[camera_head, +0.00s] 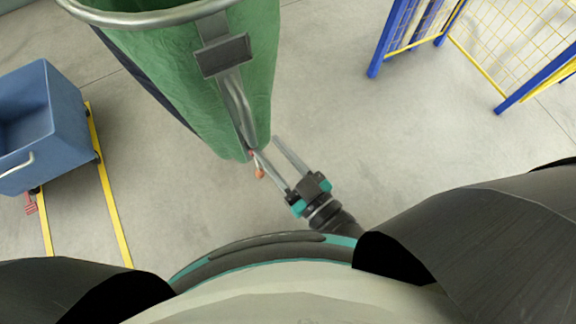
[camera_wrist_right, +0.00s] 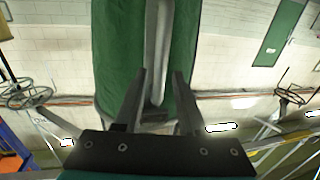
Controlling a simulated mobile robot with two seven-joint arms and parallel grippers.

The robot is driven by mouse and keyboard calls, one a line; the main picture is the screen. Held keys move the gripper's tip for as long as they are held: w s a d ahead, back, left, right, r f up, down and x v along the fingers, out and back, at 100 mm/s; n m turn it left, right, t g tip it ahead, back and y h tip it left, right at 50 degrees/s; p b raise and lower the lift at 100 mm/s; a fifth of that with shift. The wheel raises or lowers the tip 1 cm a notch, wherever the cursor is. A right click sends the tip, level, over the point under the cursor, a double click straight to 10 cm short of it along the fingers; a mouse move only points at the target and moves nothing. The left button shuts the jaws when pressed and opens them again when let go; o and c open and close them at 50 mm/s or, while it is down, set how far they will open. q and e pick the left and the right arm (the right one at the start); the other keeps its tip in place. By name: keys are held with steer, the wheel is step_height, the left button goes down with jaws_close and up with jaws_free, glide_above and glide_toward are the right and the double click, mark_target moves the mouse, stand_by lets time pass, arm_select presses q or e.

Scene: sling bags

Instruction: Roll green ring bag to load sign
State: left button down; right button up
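The green ring bag (camera_head: 190,95) hangs from a grey metal ring (camera_head: 150,17) at the upper left of the head view. A grey bar with a dark plate (camera_head: 222,55) runs down its near side. My right gripper (camera_head: 264,147) is at the bag's lower end, its two fingers apart. In the right wrist view the green bag (camera_wrist_right: 107,50) fills the middle, and the grey bar (camera_wrist_right: 158,45) lies between the lines of the open fingers (camera_wrist_right: 159,74). I cannot tell whether the fingers touch it. My left gripper is out of view. I see no load sign.
A blue cart (camera_head: 50,130) stands at the left beside yellow floor lines (camera_head: 108,190). Blue posts with yellow mesh fencing (camera_head: 500,45) stand at the upper right. The grey floor (camera_head: 340,110) between the bag and the fencing is clear.

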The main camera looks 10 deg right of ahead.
steer(key=shift+v, duration=2.3)
